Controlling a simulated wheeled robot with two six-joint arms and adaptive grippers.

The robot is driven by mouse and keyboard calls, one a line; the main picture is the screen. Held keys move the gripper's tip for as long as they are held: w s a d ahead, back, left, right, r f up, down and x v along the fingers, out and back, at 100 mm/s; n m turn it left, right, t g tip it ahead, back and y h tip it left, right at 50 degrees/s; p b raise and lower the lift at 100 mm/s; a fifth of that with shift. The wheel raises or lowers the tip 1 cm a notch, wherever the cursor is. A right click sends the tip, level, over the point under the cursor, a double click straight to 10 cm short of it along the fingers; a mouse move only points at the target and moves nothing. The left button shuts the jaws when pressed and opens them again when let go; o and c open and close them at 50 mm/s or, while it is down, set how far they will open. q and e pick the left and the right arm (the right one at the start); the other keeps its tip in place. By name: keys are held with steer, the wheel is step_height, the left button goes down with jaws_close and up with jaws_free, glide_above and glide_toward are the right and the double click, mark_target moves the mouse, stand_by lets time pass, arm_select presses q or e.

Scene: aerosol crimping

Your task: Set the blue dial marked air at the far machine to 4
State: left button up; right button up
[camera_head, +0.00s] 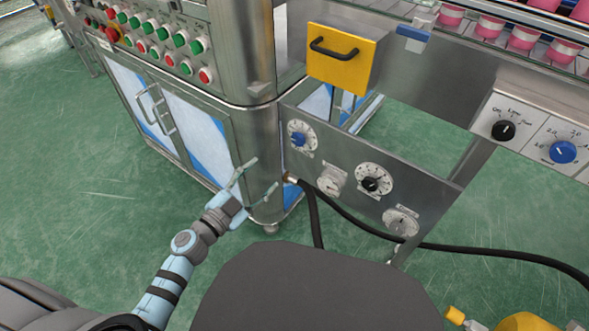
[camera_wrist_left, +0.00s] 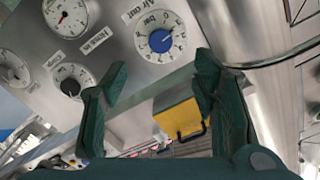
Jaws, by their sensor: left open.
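A blue dial (camera_head: 298,139) with a white scale sits at the upper left corner of a steel panel. In the left wrist view the blue dial (camera_wrist_left: 160,41) has the label "Air out" (camera_wrist_left: 139,10) and "bar" on its scale. Its white mark points to the upper right there; the number is too small to read. My left gripper (camera_head: 262,178) is open and empty, left of the panel and below the dial in the head view. Its two fingers (camera_wrist_left: 160,78) show in the wrist view, apart from the dial. My right gripper is not in view.
Another blue dial (camera_head: 562,152) is on a right-hand panel. A yellow box (camera_head: 341,58) with a black handle is above. A steel cabinet (camera_head: 225,150) stands close left; a black hose (camera_head: 480,252) runs below.

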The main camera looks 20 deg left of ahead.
arm_select(q)
steer(key=w, duration=0.2)
steer(key=b, duration=0.1)
glide_toward(297, 141)
steer(key=x, duration=0.4)
steer(key=b+x, duration=0.2)
steer(key=x, duration=0.2)
steer(key=shift+w+f, duration=0.15)
steer(key=shift+w, duration=0.15)
steer(key=shift+w+d, duration=0.15)
steer(key=shift+w, duration=0.15)
steer(key=c, duration=1.2)
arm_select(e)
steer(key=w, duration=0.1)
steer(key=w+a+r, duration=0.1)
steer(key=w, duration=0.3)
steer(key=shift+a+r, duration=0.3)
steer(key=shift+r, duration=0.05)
